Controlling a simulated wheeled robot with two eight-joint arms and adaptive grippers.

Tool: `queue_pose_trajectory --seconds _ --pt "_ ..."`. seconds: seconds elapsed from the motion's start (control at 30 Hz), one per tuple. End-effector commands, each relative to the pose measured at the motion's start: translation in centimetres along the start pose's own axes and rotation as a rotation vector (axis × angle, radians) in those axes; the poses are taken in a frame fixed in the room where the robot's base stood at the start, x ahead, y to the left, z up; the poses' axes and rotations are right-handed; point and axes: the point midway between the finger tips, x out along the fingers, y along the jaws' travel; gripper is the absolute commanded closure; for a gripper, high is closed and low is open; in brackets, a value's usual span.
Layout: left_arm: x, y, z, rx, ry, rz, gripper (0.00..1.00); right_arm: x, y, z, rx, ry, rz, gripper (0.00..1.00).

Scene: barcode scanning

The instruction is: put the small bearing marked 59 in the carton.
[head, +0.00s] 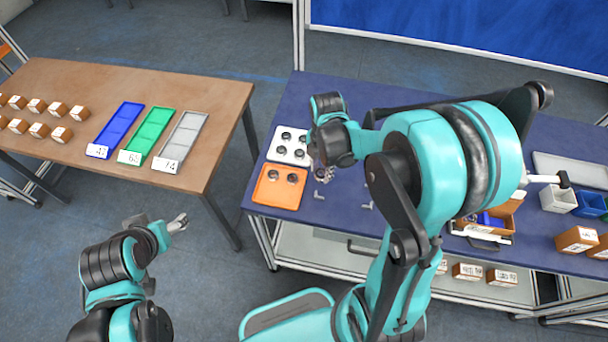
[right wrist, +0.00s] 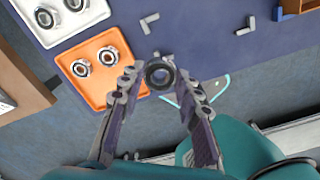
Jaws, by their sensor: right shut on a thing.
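My right gripper (head: 323,178) is over the front edge of the blue table, right of the orange tray. In the right wrist view its fingers (right wrist: 157,78) are shut on a small dark ring-shaped bearing (right wrist: 159,73), held at the fingertips. No mark 59 can be read on it. An open brown carton (head: 509,206) sits on the blue table to the right, partly hidden by my right arm; I cannot tell if it is the task's carton. My left gripper (head: 178,222) is empty over the floor gap between the tables; its finger opening is too small to judge.
The orange tray (head: 261,197) holds two bearings, the white tray (head: 273,155) several. Grey corner brackets (right wrist: 149,23) mark the table. Blue and white bins (head: 558,200) and brown boxes (head: 576,239) stand far right. A wooden table (head: 190,92) at left holds coloured trays and boxes.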

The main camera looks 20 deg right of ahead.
Motion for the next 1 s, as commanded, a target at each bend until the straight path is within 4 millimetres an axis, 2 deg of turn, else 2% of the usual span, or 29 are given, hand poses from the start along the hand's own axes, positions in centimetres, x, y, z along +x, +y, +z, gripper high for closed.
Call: queue_pose_trajectory --seconds 0.13,0.5,0.6,0.67,0.77,0.87,1.0 --pt "-0.2 0.0 -0.1 0.000 0.000 0.000 0.34 -0.7 -0.6 0.9 0.001 0.000 0.000 0.97" --pt "-0.2 0.0 -0.1 0.000 0.000 0.000 0.34 -0.7 -0.7 1.1 0.001 0.000 0.000 0.97" --pt "-0.2 0.0 -0.1 0.000 0.000 0.000 0.34 -0.9 -1.1 2.0 0.029 0.000 0.000 0.97" --pt "-0.2 0.0 -0.1 0.000 0.000 0.000 0.34 -1.1 -1.6 3.1 0.070 0.000 0.000 0.97" --pt "-0.2 0.0 -0.1 0.000 0.000 0.000 0.34 -1.7 -3.3 6.3 0.182 0.000 0.000 0.97" --pt "-0.2 0.0 -0.1 0.000 0.000 0.000 0.34 -2.5 -6.0 10.3 0.334 0.000 0.000 0.97" --pt "-0.2 0.0 -0.1 0.000 0.000 0.000 0.34 -3.9 -10.9 15.7 0.560 0.000 0.000 0.97"
